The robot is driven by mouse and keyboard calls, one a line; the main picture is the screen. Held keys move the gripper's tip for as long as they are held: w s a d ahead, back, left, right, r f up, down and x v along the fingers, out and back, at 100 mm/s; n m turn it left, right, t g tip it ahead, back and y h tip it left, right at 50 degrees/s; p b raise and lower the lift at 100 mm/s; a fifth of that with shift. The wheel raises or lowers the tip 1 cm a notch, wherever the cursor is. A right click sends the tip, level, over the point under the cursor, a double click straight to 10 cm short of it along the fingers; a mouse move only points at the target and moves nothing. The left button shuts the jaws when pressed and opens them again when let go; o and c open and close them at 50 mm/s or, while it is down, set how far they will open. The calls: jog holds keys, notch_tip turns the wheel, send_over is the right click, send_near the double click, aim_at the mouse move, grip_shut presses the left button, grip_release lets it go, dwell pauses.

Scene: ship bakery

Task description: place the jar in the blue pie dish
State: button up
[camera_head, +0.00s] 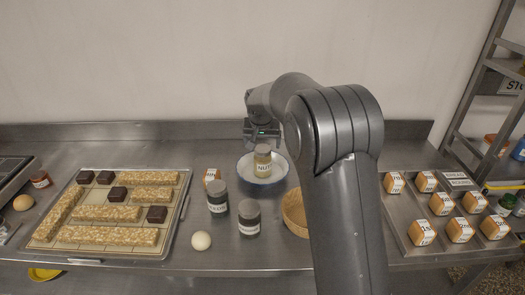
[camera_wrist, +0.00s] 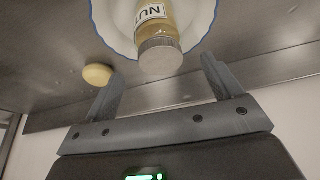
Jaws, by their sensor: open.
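A jar (camera_head: 263,162) with a pale grey lid and a label reading "NUT" stands in a white dish with a blue rim (camera_head: 248,174) on the steel counter. In the wrist view the jar (camera_wrist: 160,50) and the dish (camera_wrist: 100,18) show at the top, with the jar inside the rim. My gripper (camera_head: 262,140) is above the back of the dish, partly hidden by my arm. In the wrist view my gripper (camera_wrist: 163,78) is open, its two fingers apart with nothing between them, and the jar's lid is just beyond the fingertips.
A board with bars and dark cubes (camera_head: 110,212) lies left. A tray of small loaves (camera_head: 400,240) is right. A shelf rack (camera_head: 480,90) stands far right.

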jog(key=s+d+r, duration=0.5)
jog(key=s+r, duration=0.2)
jog(key=s, duration=0.5)
jog(key=s+d+r, duration=0.5)
jog(key=s+r, duration=0.2)
jog(key=s, duration=0.4)
jog(key=s+d+f, duration=0.2)
jog(key=s, duration=0.8)
jog(key=s+d+f+t, duration=0.1)
jog(key=s+d+f, duration=0.1)
jog(key=s, duration=0.8)
jog(key=shift+s+f+n, duration=0.15)
jog(key=shift+f+n, duration=0.05)
jog(key=shift+n, duration=0.2)
